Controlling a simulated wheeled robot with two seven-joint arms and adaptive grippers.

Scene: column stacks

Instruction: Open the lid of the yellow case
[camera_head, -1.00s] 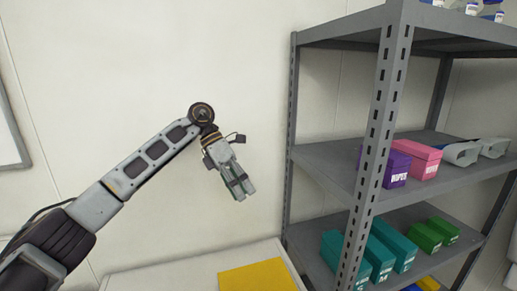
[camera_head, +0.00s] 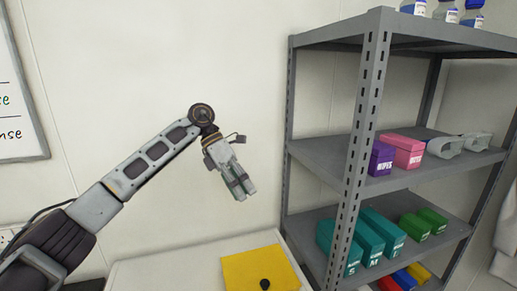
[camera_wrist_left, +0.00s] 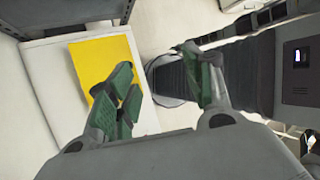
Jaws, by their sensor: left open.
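The yellow case (camera_head: 250,268) lies on a white surface at the bottom of the head view, cut off by the frame edge. A dark round knob (camera_head: 265,284) shows on it. Its flat yellow top also shows in the left wrist view (camera_wrist_left: 90,62), partly hidden behind a finger. My left gripper (camera_head: 243,190) hangs in the air above and to the left of the case, apart from it. In the left wrist view its green-padded fingers (camera_wrist_left: 165,85) are spread with nothing between them. My right gripper is not in view.
A grey metal shelf (camera_head: 362,130) stands right of the case, its post close to it. It holds purple, pink, teal and green boxes, with bottles on top. The white cabinet top (camera_head: 160,272) left of the case is clear.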

